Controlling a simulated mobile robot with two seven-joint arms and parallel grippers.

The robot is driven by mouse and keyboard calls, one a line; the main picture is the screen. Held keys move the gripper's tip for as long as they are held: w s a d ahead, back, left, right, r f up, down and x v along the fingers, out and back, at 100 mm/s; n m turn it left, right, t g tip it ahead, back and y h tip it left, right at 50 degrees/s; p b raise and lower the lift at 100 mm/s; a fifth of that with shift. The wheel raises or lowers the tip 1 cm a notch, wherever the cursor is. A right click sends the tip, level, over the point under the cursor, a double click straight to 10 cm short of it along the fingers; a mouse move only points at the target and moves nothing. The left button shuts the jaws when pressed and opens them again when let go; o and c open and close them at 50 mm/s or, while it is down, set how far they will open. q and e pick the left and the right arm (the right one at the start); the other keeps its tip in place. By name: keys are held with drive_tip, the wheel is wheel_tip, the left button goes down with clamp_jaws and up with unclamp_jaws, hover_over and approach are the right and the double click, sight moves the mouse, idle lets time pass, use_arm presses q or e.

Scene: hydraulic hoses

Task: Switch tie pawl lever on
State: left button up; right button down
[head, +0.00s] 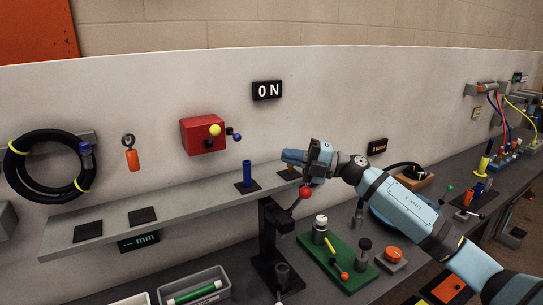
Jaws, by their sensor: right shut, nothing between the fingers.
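No label in view names the tie pawl lever, so I cannot tell for certain which lever it is. A lever with a red ball knob (305,191) slants up from the dark post (268,235) below the grey shelf. My right gripper (309,180) is shut and empty, just above this red knob; I cannot tell whether it touches it. The arm partly covers the area behind. A black sign (267,90) above reads "ON". My left gripper is not in view.
The grey shelf (180,212) holds black pads and a blue cylinder (246,173). A green base (337,262) with a red-and-yellow lever (338,267) stands below my arm. A coiled black hose (20,165) hangs at left. Grey trays (195,287) sit in front.

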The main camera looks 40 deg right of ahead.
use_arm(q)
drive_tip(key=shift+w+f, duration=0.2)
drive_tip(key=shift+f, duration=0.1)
use_arm(e)
drive_tip(key=shift+s+d+f, duration=0.1)
drive_tip(key=shift+s+d, duration=0.35)
drive_tip(key=shift+s, duration=0.2)
drive_tip(key=shift+s+d+f, duration=0.1)
drive_tip(key=shift+s+d, duration=0.3)
drive_tip(key=shift+s, duration=0.2)
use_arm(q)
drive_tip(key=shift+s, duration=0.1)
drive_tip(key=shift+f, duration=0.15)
